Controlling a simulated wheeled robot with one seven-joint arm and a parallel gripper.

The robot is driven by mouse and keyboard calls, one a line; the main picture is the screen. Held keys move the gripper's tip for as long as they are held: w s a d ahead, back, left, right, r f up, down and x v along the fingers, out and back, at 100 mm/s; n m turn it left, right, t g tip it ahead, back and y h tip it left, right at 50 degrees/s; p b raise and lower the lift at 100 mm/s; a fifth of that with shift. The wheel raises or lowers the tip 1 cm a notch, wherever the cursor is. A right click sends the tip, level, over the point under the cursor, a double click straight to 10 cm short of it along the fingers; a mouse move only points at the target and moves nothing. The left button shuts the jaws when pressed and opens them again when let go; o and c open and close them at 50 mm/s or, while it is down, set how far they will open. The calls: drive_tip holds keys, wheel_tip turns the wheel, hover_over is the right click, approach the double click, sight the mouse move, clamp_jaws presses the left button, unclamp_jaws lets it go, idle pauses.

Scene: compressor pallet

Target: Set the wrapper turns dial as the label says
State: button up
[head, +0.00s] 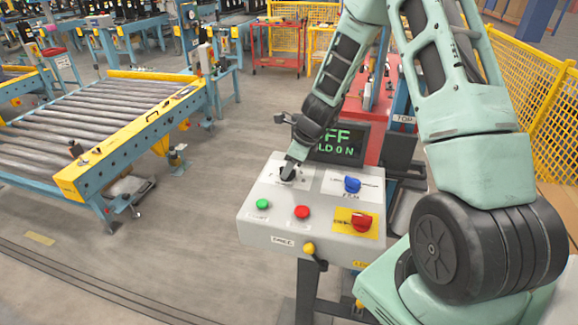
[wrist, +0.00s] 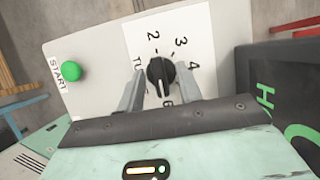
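The wrapper turns dial is a black knob (wrist: 160,70) on a white plate with numerals 2, 3 and 4 around it. Another numeral, perhaps 6, is partly hidden below. A white line on the knob points down toward that numeral in the wrist view. My gripper (wrist: 160,80) has one finger on each side of the knob, with small gaps showing, so it looks open around it. In the head view my gripper (head: 287,172) is over the back left of the grey console (head: 262,218) and hides the dial. No label giving a setting is readable.
The console also carries a green START button (head: 262,204), a red button (head: 302,212), a blue knob (head: 352,184), a red knob on yellow (head: 361,221) and a yellow button (head: 309,248). A dark screen (head: 348,143) with green text stands behind. A roller conveyor (head: 110,115) is left.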

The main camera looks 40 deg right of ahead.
drive_tip(key=shift+f, duration=0.1)
clamp_jaws()
